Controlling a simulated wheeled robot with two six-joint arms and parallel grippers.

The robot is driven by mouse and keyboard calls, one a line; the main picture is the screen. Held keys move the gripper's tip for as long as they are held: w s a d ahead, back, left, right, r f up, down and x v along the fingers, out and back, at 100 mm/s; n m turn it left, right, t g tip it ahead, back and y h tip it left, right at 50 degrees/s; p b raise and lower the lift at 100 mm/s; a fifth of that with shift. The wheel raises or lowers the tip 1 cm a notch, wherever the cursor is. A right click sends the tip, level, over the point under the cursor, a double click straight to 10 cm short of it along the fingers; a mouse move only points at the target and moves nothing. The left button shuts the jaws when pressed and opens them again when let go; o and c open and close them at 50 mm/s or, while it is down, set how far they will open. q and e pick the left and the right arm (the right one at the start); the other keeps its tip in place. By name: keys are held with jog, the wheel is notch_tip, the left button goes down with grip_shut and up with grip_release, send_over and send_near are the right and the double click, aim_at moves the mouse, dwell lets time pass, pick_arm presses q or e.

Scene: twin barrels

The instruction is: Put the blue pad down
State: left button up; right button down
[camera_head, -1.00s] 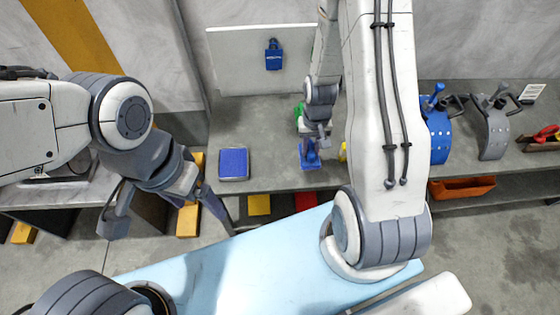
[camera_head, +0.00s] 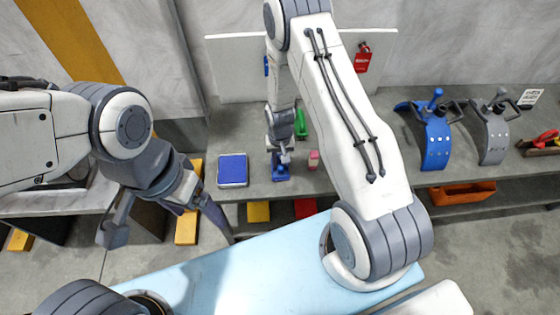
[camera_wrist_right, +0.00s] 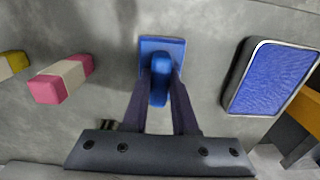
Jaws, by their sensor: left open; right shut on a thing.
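The blue pad (camera_head: 280,174), a small flat block with an upright grip, is at the lower end of my right arm. My right gripper (camera_head: 280,155) is shut on its grip; in the right wrist view the pad (camera_wrist_right: 174,45) stands between the fingertips (camera_wrist_right: 160,88). It is low over the grey bench or touching it; I cannot tell which. A blue textured rectangle in a pale frame (camera_head: 232,169) lies left of it, and shows at right in the wrist view (camera_wrist_right: 272,80). My left gripper (camera_head: 172,238) is open and empty, below the bench's front edge.
A pink-and-white block (camera_head: 313,159) and a green thing (camera_head: 300,124) are right of the pad. Blue (camera_head: 435,140) and grey (camera_head: 488,135) curved pieces stand farther right. A white board (camera_head: 235,70) with a red tag (camera_head: 363,57) is behind. Bench space between pad and framed rectangle is clear.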

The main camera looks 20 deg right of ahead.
jog(key=shift+f, duration=0.2)
jog(key=c, duration=0.7)
grip_release()
jog(key=shift+r, duration=0.1)
